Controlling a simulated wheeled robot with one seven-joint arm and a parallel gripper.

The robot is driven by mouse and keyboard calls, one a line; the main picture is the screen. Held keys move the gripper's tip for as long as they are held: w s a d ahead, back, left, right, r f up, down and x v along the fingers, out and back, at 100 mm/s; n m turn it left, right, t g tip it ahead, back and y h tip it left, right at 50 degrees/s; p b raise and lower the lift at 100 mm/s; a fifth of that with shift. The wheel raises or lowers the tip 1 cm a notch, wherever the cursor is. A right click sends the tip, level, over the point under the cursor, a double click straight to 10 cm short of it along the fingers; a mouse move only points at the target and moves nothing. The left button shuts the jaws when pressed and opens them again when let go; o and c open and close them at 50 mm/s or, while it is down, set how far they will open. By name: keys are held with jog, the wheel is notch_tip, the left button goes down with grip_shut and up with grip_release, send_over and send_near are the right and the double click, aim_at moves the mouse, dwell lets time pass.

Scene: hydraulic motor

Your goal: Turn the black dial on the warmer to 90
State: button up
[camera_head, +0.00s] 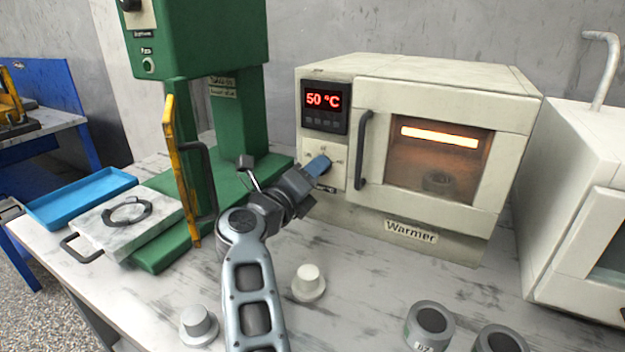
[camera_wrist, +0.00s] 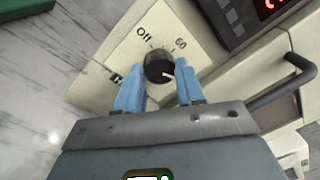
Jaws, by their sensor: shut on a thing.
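The warmer (camera_head: 330,75) is a cream oven with a glass door on the right of the table. Its red display (camera_head: 324,100) reads 50 °C. The black dial (camera_wrist: 159,67) sits on the cream panel below the display, with "Off" and "60" marked around it; other marks are hidden or unreadable. My gripper (camera_head: 322,163) reaches the dial panel. In the wrist view its blue fingers (camera_wrist: 158,84) stand on both sides of the dial, shut on it. A white pointer line shows on the dial, towards the right finger. In the head view the fingers mostly hide the dial.
The warmer's dark door handle (camera_head: 363,150) is just right of the dial. A green press (camera_head: 215,120) with a yellow lever stands left of my arm. White parts (camera_head: 308,282) and grey cylinders (camera_head: 430,325) stand in front. A white box (camera_head: 580,200) is at right.

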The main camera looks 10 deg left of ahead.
jog(key=shift+f+m, duration=0.1)
jog(key=shift+m, duration=0.4)
jog(key=o, duration=1)
jog(key=shift+o, duration=0.2)
jog(key=v, duration=0.7)
jog(key=shift+s+a, duration=0.15)
jog(key=shift+s, duration=0.2)
